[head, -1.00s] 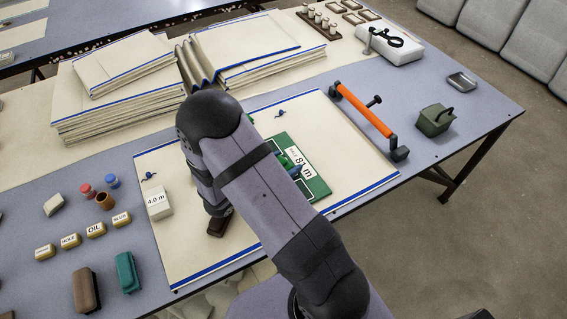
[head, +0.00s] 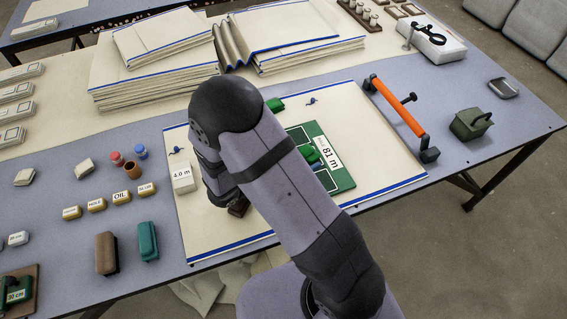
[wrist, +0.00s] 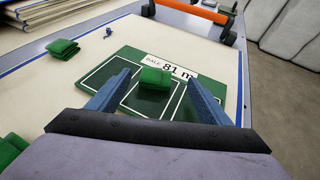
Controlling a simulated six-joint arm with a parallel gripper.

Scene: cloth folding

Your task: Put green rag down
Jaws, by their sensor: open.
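A folded green rag (wrist: 155,78) lies on the green board (wrist: 118,66), just below its white "BALE 81 m" label. The rag (head: 311,154) and board (head: 345,182) also show in the head view. My gripper (wrist: 153,92) is open; its blue fingers stand apart on either side of the rag in the picture, with visible gaps. A second folded green rag (wrist: 62,49) lies on the cream cloth left of the board. More green cloth (wrist: 12,150) shows at the wrist view's left edge.
The cream cloth (head: 365,125) with blue edges lies under the board. An orange-handled bar (head: 398,106) is along its right side. A "4.0 m" block (head: 183,177) sits on its left. Stacked cloths (head: 150,65) stand behind. A green box (head: 471,123) is at the right.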

